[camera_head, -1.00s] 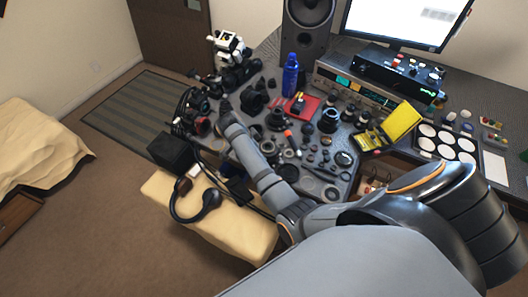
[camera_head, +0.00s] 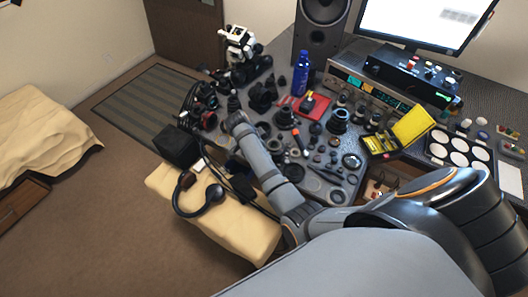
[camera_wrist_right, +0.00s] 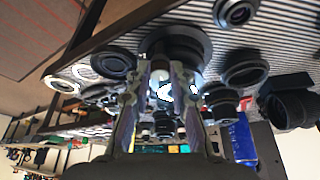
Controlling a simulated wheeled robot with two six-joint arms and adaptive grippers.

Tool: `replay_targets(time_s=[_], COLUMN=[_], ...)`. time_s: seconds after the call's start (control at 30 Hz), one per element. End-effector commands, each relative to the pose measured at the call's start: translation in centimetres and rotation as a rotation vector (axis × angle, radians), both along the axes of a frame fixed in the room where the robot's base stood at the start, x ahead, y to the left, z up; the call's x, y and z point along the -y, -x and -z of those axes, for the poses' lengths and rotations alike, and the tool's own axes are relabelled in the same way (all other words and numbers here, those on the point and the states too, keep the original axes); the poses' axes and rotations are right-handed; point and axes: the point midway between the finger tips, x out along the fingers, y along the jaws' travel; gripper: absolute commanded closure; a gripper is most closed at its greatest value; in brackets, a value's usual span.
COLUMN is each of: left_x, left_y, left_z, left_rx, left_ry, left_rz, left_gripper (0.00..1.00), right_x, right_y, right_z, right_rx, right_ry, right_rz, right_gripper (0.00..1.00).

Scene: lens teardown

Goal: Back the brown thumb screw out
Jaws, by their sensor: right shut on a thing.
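My right gripper (camera_wrist_right: 163,75) shows in the right wrist view, its two fingers pointing at a dark round lens part (camera_wrist_right: 180,45). The fingers are shut on a small part between them, and a bright glare hides its shape and colour. I cannot make out the brown thumb screw for certain in either view. In the head view my right arm reaches from the lower right to the left part of the desk, and its gripper is hard to tell from the dark parts there. My left gripper is not in view.
Lens parts crowd the desk around the arm. A blue bottle (camera_head: 302,74), a red tray (camera_head: 305,105), an open yellow case (camera_head: 413,127) and a palette with white discs (camera_head: 460,150) stand farther right. A black box (camera_head: 177,146) and a cushioned bench (camera_head: 240,230) are in front.

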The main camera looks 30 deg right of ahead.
Motion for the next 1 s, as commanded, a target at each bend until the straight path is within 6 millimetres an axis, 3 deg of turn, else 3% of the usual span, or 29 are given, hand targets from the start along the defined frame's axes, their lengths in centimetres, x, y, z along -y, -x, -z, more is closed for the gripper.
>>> replay_targets(time_s=[0.37, 1.0], left_x=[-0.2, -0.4], left_y=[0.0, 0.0], left_z=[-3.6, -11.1], left_rx=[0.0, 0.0], left_ry=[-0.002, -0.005], left_rz=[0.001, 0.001], left_gripper=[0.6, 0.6], right_x=[0.1, 0.6], right_y=[0.4, 1.1], right_z=[-0.6, -0.5], right_rx=[-0.005, -0.004], right_ry=[0.002, 0.003], right_rz=[-0.195, -0.8], right_gripper=[1.0, 1.0])
